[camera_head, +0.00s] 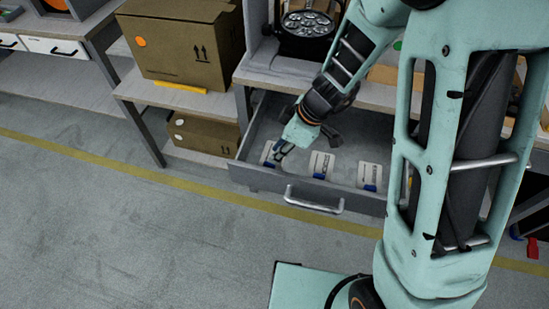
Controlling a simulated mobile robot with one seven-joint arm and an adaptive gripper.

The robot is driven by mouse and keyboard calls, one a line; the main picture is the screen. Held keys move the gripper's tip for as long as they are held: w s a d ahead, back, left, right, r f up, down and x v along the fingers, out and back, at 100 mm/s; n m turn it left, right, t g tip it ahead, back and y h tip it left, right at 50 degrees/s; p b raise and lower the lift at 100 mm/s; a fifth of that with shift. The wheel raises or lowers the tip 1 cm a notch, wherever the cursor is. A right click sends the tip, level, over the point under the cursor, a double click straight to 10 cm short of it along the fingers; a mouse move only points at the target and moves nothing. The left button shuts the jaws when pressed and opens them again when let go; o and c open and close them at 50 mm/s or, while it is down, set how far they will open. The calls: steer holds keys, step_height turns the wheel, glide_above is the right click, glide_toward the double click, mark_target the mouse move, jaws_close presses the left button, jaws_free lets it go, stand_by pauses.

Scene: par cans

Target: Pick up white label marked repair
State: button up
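Three white labels with blue parts lie in the open grey drawer: a left one (267,158), a middle one (322,161) and a right one (370,173). Their markings are too small to read, so I cannot tell which says repair. My gripper (280,152) reaches down into the drawer at the left label and partly covers it. Whether it touches that label, and whether its fingers are open or shut, is too small to tell.
The drawer (290,185) is pulled out under a workbench, with a silver handle (313,200) in front. A par can (305,30) stands on the bench above. Cardboard boxes (185,45) sit on shelves at left. My arm hides the right side. Floor at left is clear.

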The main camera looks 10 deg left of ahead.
mark_target(270, 164)
steer(key=x, duration=0.5)
steer(key=b+x, duration=0.1)
steer(key=x, duration=0.1)
steer(key=shift+w+d+f, duration=0.2)
steer(key=shift+d+f, duration=0.1)
jaws_close()
